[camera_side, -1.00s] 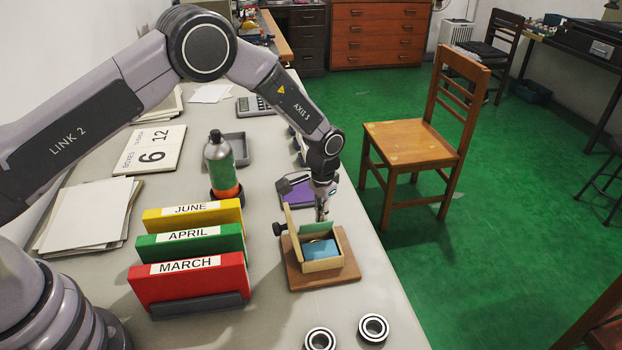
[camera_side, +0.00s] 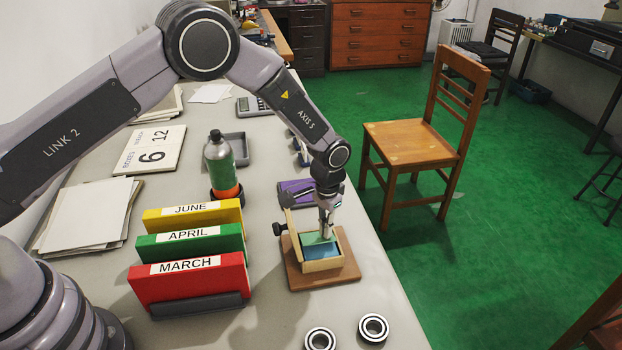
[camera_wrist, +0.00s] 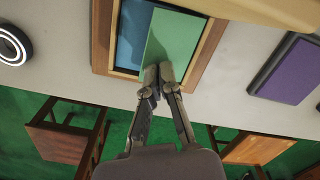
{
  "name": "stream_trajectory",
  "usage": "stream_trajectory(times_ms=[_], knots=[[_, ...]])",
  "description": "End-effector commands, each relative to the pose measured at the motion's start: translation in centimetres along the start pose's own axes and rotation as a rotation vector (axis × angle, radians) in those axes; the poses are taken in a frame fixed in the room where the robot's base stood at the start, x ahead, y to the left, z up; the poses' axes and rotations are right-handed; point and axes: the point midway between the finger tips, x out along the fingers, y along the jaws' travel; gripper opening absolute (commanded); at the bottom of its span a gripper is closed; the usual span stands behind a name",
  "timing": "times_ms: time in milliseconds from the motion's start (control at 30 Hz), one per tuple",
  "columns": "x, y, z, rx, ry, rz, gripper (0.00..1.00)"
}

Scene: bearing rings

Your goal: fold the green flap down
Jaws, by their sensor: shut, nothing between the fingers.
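A small wooden box on a brown board (camera_side: 335,281) stands near the table's right edge. Its green flap (camera_side: 316,238) shows inside the box in the side view, partly hidden by my gripper (camera_side: 327,236). In the wrist view the green flap (camera_wrist: 172,42) lies beside a blue panel (camera_wrist: 133,35), within the wooden frame. My gripper (camera_wrist: 159,70) is shut and empty, its fingertips at the flap's near end, seeming to touch it. The blue panel also shows in the side view (camera_side: 321,251).
Two bearing rings (camera_side: 373,327) lie at the table's front. Red, green and yellow month binders (camera_side: 190,280) stand to the left. A purple block (camera_side: 295,190) lies behind the box. A black knob (camera_side: 279,229) juts from the box's left side.

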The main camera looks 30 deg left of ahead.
Motion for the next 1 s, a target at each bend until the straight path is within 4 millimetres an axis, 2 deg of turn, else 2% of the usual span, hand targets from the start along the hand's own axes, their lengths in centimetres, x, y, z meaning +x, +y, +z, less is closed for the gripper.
stream_trajectory(times_ms=[1000], knots=[[1.3,0.0,0.0,0.0,0.0,0.0,0.0]])
